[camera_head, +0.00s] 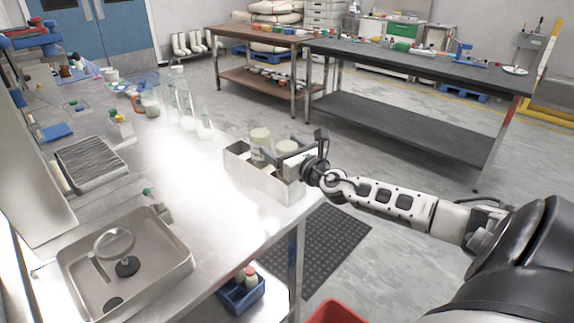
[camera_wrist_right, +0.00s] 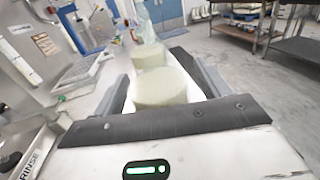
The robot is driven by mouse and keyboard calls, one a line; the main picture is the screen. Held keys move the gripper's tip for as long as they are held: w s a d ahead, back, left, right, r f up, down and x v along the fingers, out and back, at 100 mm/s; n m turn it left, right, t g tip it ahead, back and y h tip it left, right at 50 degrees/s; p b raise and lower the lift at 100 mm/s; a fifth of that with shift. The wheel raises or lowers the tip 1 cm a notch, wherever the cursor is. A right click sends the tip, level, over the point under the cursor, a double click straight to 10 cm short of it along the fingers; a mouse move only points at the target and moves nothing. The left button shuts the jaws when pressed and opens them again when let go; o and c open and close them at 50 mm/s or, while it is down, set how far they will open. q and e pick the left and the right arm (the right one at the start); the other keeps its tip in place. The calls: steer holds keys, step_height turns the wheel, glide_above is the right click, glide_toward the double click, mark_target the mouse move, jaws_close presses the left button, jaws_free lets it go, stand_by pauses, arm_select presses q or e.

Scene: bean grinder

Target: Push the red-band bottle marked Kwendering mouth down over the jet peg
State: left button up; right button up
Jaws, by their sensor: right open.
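An open steel bin (camera_head: 264,182) stands at the table's right edge with two pale, wide-bodied bottles in it, one at the left (camera_head: 261,138) and one by my gripper (camera_head: 287,147). No red band or lettering can be made out on either. My right gripper (camera_head: 282,160) is open over the bin's right part. In the right wrist view my open gripper (camera_wrist_right: 162,82) has a pale round bottle end (camera_wrist_right: 163,88) between its fingers; contact cannot be told. The other bottle (camera_wrist_right: 149,56) is just beyond. A steel sink tray (camera_head: 183,262) holds a ring-topped fitting on a dark base (camera_head: 127,266); I cannot tell whether this is the jet peg.
Clear tall glassware (camera_head: 184,100) and an orange-handled jug (camera_head: 149,104) stand farther back on the table. A slatted rack (camera_head: 90,163) is left. A blue crate (camera_head: 240,294) sits below the table. The table between bin and sink tray is clear.

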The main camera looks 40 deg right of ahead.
arm_select(q)
steer(key=shift+w+r, duration=0.1)
steer(key=shift+w, duration=0.05)
arm_select(e)
steer(key=shift+c, duration=0.8)
steer(key=c, duration=0.9)
arm_select(q)
steer(key=shift+w+r, duration=0.25)
arm_select(e)
steer(key=shift+o, duration=0.2)
